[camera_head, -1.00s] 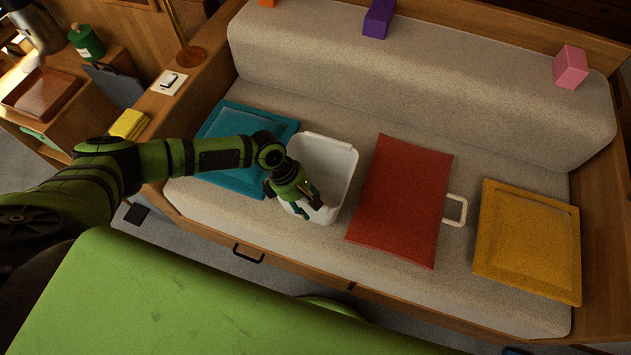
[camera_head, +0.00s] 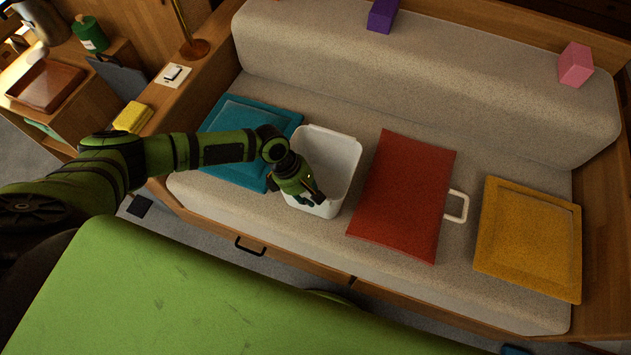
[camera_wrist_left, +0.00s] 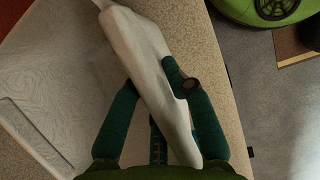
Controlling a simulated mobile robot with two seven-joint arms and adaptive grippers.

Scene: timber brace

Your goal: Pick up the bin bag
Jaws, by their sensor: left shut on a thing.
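A white, open-topped bin (camera_head: 336,159) stands on the sofa seat between a teal square piece and a red pad. I cannot tell a separate bag apart from the bin. My left gripper (camera_head: 311,200) is at the bin's near side, shut on its white rim. In the left wrist view the gripper (camera_wrist_left: 158,95) has dark green fingers on both sides of this white wall (camera_wrist_left: 137,45). The fingertips and part of the near wall are hidden in the head view. My right gripper is not in view.
The teal piece (camera_head: 233,117) lies left of the bin, partly behind my arm. The red pad (camera_head: 405,195) with a white handle (camera_head: 458,206) lies close on the right, then a yellow square piece (camera_head: 530,235). Purple (camera_head: 382,16) and pink (camera_head: 576,64) blocks sit on the backrest.

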